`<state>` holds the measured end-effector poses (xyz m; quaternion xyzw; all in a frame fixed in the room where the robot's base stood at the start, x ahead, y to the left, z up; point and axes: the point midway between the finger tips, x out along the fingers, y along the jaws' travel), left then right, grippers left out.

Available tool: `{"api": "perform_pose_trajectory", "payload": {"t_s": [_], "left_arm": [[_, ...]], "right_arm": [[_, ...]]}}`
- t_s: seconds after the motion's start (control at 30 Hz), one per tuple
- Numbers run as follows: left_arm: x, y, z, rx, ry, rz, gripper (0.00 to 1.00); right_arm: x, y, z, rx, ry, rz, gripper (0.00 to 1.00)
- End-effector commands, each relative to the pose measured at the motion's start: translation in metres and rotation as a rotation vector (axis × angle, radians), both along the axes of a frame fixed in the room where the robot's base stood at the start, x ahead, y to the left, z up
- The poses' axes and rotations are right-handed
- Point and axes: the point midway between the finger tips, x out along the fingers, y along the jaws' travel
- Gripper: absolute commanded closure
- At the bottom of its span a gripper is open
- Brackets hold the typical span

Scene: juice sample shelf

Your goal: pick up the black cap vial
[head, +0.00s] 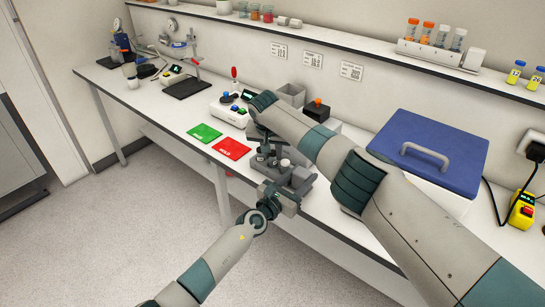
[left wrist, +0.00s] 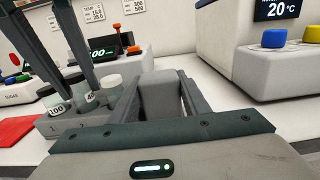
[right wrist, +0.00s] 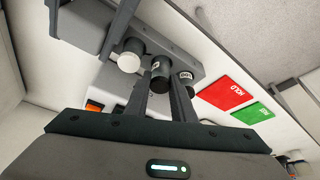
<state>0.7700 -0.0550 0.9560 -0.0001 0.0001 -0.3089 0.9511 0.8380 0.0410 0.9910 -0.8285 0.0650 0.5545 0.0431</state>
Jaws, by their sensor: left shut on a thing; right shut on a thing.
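A grey rack (left wrist: 100,125) with numbered slots stands on the bench and holds several vials. The black cap vial (right wrist: 160,68) sits in the row between a white cap vial (right wrist: 129,60) and a vial with a 100 label (right wrist: 186,77). My right gripper (right wrist: 165,88) is shut on the black cap vial from above; its fingers partly hide it. The vial still appears to be in the rack. My left gripper (left wrist: 165,80) is shut on the grey block (left wrist: 158,98) at the rack's end. In the head view my left gripper (head: 290,190) is close beside my right gripper (head: 262,150).
A green mat (head: 204,132) and a red HOLD mat (head: 231,148) lie left of the rack. A blue-lidded box (head: 430,150) stands at the right. A small device (head: 230,110) is behind the mats. A wall shelf (head: 350,44) runs above.

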Motion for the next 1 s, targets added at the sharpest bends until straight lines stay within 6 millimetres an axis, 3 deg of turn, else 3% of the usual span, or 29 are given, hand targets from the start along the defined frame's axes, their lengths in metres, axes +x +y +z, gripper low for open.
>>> {"api": "perform_pose_trajectory", "payload": {"t_s": [0.5, 1.0], "left_arm": [[0.000, 0.000, 0.000, 0.000, 0.000, 0.000, 0.89], [0.000, 0.000, 0.000, 0.000, 0.000, 0.000, 0.89]], "right_arm": [[0.001, 0.000, 0.079, 0.002, -0.002, 0.001, 1.00], [0.000, 0.000, 0.088, 0.001, -0.001, 0.000, 1.00]]}}
